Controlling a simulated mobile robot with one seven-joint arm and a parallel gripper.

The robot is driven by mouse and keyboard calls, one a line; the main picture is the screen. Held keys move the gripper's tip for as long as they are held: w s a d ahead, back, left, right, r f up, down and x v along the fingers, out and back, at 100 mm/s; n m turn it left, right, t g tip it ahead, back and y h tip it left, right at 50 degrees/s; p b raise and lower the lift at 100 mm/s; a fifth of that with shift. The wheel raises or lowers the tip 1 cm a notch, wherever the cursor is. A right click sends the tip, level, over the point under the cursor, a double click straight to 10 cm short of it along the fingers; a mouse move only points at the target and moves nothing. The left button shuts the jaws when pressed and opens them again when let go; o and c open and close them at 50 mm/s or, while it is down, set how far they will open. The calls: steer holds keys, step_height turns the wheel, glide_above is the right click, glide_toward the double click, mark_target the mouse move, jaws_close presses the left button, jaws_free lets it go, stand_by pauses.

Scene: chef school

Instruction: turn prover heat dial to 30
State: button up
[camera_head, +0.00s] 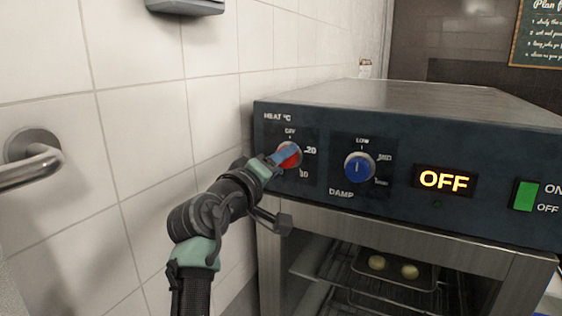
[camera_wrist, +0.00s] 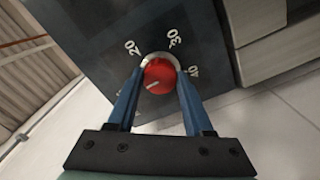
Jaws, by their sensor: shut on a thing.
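The red heat dial (camera_head: 290,154) is at the left end of the dark prover panel, under the words HEAT °C. In the wrist view the dial (camera_wrist: 160,76) is round, with a white line pointing to the lower left. The labels 20, 30 and 40 run around its upper left, top and right there, and the line points at none of them. My gripper (camera_wrist: 160,82) is shut on the dial, with one blue finger on each side. In the head view my gripper (camera_head: 278,157) partly covers the dial.
The blue damp dial (camera_head: 359,167) is just right of the heat dial. Further right are a lit display (camera_head: 444,180) reading OFF and a green switch (camera_head: 525,195). Below, a tray with dough balls (camera_head: 409,271) sits inside the prover. A tiled wall (camera_head: 140,130) is close on the left.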

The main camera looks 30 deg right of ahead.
jaws_close()
steer(key=shift+f+m+b, duration=0.15)
steer(key=shift+m+b, duration=0.25)
steer(key=shift+b, duration=0.4)
steer(key=m+b, duration=0.3)
steer(key=b, duration=0.2)
steer(key=shift+f+m+b, duration=0.15)
steer(key=shift+m+b, duration=0.15)
steer(key=shift+m, duration=0.1)
steer(key=shift+r+m+b, duration=0.2)
steer(key=shift+m+b, duration=2.15)
steer(key=shift+m, duration=3.4)
steer(key=shift+r+m+b, duration=0.2)
steer(key=shift+m+b, duration=2.1)
steer(key=shift+m, duration=3.45)
